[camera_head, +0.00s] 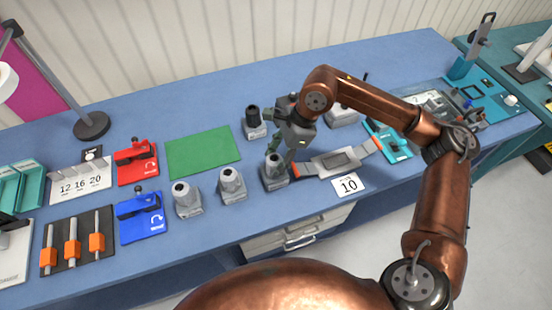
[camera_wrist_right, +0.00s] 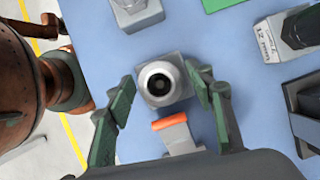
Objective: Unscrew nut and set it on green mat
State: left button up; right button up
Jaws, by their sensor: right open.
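A grey fitting (camera_head: 275,172) stands on the blue bench, a block with a round, dark-centred top. In the right wrist view the fitting (camera_wrist_right: 160,84) shows from above, its pale ring around a dark hole. I cannot tell whether that ring is the nut. My right gripper (camera_head: 287,148) is over this fitting. In the wrist view its open fingers (camera_wrist_right: 160,87) are on either side of the fitting, with gaps visible. The green mat (camera_head: 203,152) lies flat and bare to the left; its corner (camera_wrist_right: 220,3) shows in the wrist view. My left gripper is not in view.
Similar fittings (camera_head: 232,185) (camera_head: 187,200) stand left of it, and a dark-topped one (camera_head: 253,123) behind. A grey tool with orange ends (camera_head: 336,161) and a "10" card (camera_head: 348,186) lie right. Red (camera_head: 137,162) and blue (camera_head: 141,218) holders flank the mat's left side.

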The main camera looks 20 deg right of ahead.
jog(key=m+t+p, duration=0.1)
jog(key=m, duration=0.2)
jog(key=shift+r+m, duration=0.1)
jog(key=shift+m, duration=0.2)
jog(key=shift+m+t+h, duration=0.4)
jog(key=shift+m+t, duration=0.3)
jog(key=shift+m, duration=0.6)
